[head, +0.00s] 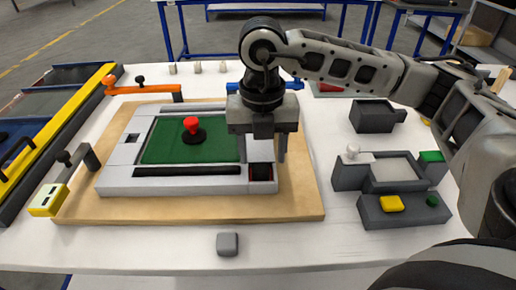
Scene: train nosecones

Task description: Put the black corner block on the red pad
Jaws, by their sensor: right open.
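My right gripper (264,150) comes in from the right and points down over the right side of a light grey frame (120,179). Its fingers are open, one on each side of a small dark square spot. A black block (262,172) with a reddish patch shows there, in the frame's front right corner; I cannot tell whether it is seated or loose. My left gripper is not in view.
The frame holds a green panel (165,150) with a red-topped knob (192,127) and rests on a wooden board (300,207). A grey block (228,244) lies in front. A dark box (374,116) and a grey fixture (404,210) stand right. An orange handle (145,89) is behind.

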